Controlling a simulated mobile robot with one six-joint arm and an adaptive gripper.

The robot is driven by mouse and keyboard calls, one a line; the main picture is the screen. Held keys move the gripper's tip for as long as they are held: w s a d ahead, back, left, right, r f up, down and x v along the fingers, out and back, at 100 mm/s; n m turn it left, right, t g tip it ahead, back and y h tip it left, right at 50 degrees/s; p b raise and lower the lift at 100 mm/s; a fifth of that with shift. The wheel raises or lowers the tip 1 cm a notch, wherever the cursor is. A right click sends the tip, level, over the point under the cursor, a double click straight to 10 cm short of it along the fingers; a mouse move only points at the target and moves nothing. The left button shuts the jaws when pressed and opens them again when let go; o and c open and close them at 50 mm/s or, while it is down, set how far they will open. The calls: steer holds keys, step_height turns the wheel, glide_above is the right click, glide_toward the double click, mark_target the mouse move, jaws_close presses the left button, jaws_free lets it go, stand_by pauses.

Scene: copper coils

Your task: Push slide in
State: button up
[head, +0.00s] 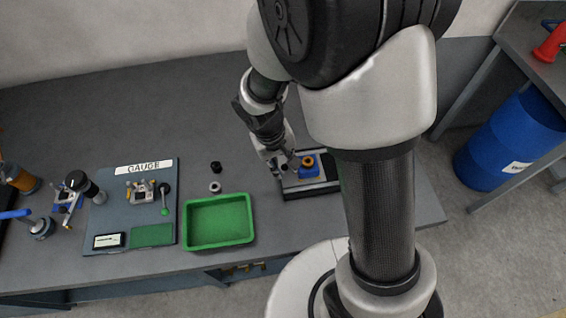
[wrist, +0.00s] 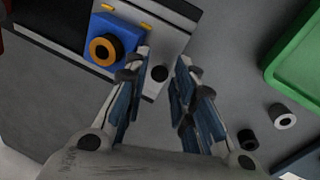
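The slide fixture is a dark base (wrist: 65,30) with a light grey plate (wrist: 165,42); the base also shows in the head view (head: 322,189). A blue block (wrist: 93,32) with an orange ring (wrist: 103,50) around a dark centre sits on it. A round black knob (wrist: 159,73) is at the plate's near end. My gripper (wrist: 164,58) is open, its fingers apart on either side of the knob in the picture. I cannot tell whether they touch it. In the head view my gripper (head: 283,162) is at the fixture's left end, and my arm hides the fixture's right part.
A green tray (head: 220,246) stands left of the fixture. A black ring (head: 215,167) and a grey ring (head: 215,187) lie behind it. The gauge board (head: 108,222) is further left. A blue barrel (head: 510,140) stands on the floor at right. The back of the table is clear.

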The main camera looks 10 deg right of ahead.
steer(key=shift+c, duration=0.5)
jaws_close()
